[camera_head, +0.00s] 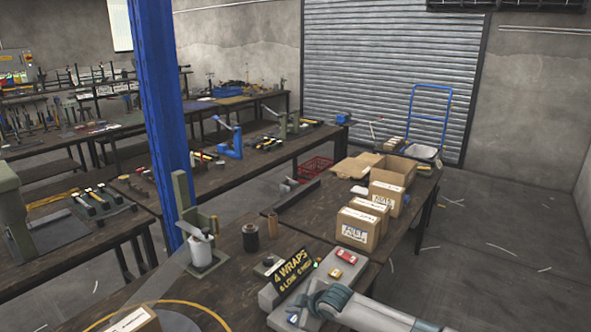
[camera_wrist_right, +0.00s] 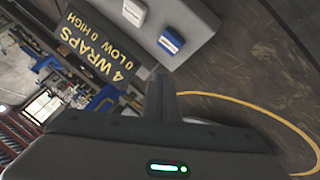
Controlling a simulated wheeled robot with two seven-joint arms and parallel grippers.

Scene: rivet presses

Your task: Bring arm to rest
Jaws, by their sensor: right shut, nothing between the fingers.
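My right arm (camera_head: 372,312) comes in from the lower right in the head view and reaches over the grey block (camera_head: 326,268) beside the sign. In the right wrist view my right gripper (camera_wrist_right: 160,80) is shut and empty, its fingers close together. A black sign with yellow letters reading "4 WRAPS" (camera_head: 291,273) stands near it and also shows in the wrist view (camera_wrist_right: 97,45). My left gripper is not in view.
Cardboard boxes (camera_head: 358,229) stand on the bench behind my arm. A dark spool (camera_head: 250,238) and a small press with a white container (camera_head: 201,251) stand left of the sign. A blue post (camera_head: 158,110) rises at left.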

